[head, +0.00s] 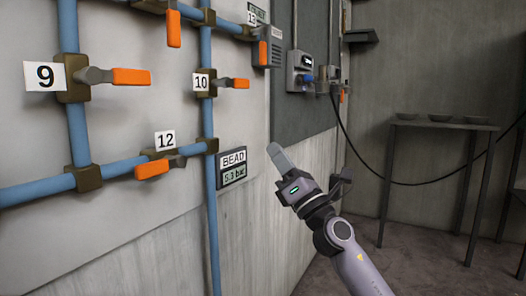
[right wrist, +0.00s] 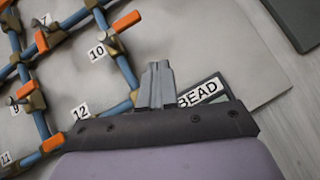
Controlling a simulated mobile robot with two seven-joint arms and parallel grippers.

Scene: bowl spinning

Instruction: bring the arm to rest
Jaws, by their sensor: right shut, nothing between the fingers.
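My right arm comes in from the lower right of the head view. Its gripper (head: 277,155) is shut and empty, raised in front of the wall just right of the BEAD display (head: 232,168), which reads 5.3 bar. In the right wrist view the closed fingers (right wrist: 157,68) point toward the wall panel and overlap the left edge of the BEAD display (right wrist: 203,91). I cannot tell the gap to the wall. My left gripper is not in view.
Blue pipes (head: 209,112) with orange-handled valves, such as valve 9 (head: 130,77) and valve 12 (head: 152,170), cover the left wall. A grey table (head: 440,124) with bowls stands at the back right. A black cable (head: 375,172) hangs behind my arm. Open floor shows at lower right.

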